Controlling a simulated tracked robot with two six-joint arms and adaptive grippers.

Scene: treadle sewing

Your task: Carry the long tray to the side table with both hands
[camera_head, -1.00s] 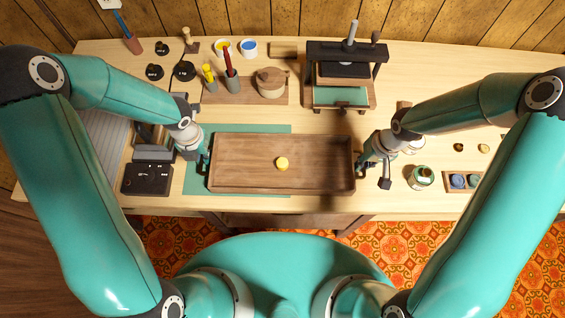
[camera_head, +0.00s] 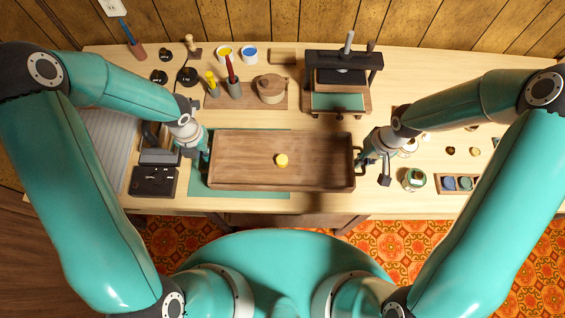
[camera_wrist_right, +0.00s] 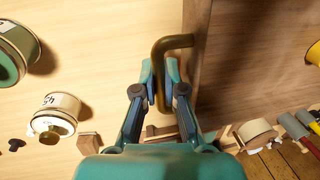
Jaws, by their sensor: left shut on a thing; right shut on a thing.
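The long wooden tray (camera_head: 245,175) is level in front of me, above the table and overlapping the green mat (camera_head: 275,194) in the head view. A small yellow round piece (camera_head: 281,160) lies near its middle. My left gripper (camera_head: 206,157) is shut at the tray's left end; its grip is mostly hidden by the wrist. My right gripper (camera_head: 361,162) is shut on the brass-coloured handle at the right end. In the right wrist view its fingers (camera_wrist_right: 158,80) close around that handle (camera_wrist_right: 170,43). I cannot make out a side table.
The worktable (camera_head: 330,205) holds a black box (camera_head: 155,181) at left, a press (camera_head: 342,80) behind the tray, a wooden pot (camera_head: 271,88) and tool holders at the back. A jar (camera_head: 414,180) and a small tray of blue pieces (camera_head: 457,184) stand at right.

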